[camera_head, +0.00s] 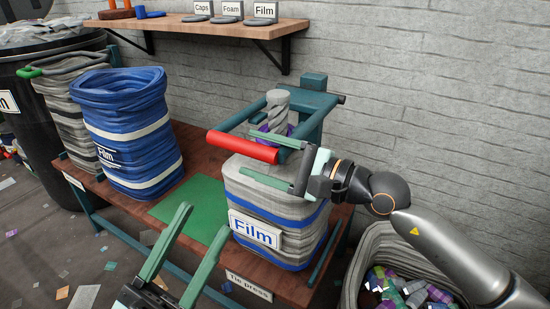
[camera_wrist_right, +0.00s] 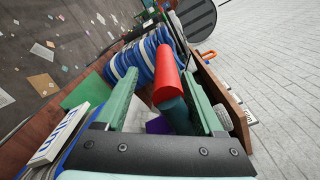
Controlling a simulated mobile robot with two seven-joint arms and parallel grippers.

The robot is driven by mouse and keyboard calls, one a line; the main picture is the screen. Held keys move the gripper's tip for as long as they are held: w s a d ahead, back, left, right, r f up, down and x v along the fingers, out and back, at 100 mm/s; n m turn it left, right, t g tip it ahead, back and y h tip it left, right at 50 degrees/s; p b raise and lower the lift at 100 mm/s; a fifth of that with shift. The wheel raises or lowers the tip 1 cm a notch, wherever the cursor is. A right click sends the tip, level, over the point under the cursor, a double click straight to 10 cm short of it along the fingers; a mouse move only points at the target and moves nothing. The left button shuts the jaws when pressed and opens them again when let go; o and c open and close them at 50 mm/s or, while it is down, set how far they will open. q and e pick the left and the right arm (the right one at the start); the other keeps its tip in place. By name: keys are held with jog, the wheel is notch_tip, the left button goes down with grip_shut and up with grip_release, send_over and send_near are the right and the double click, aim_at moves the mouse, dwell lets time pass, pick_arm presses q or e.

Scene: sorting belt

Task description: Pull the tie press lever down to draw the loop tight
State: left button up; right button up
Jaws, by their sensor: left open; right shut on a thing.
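The tie press (camera_head: 313,100) is a teal frame on the bench, with a red lever handle (camera_head: 240,146) reaching out over the sack. A grey sack with blue bands, labelled Film (camera_head: 285,215), stands under it. My right gripper (camera_head: 232,153) is shut on the lever handle. In the right wrist view the red handle (camera_wrist_right: 168,86) lies between its fingers. My left gripper (camera_head: 199,221) is open and empty, in front of the bench.
A blue Film sack (camera_head: 125,120) and a grey sack (camera_head: 65,95) stand left on the bench, beside a black bin (camera_head: 40,130). A green mat (camera_head: 190,208) is bare. A shelf (camera_head: 215,24) hangs above. A tub of scraps (camera_head: 375,243) stands at the lower right.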

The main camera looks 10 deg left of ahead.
jog(key=v, duration=1.2)
jog(key=shift+d, duration=0.15)
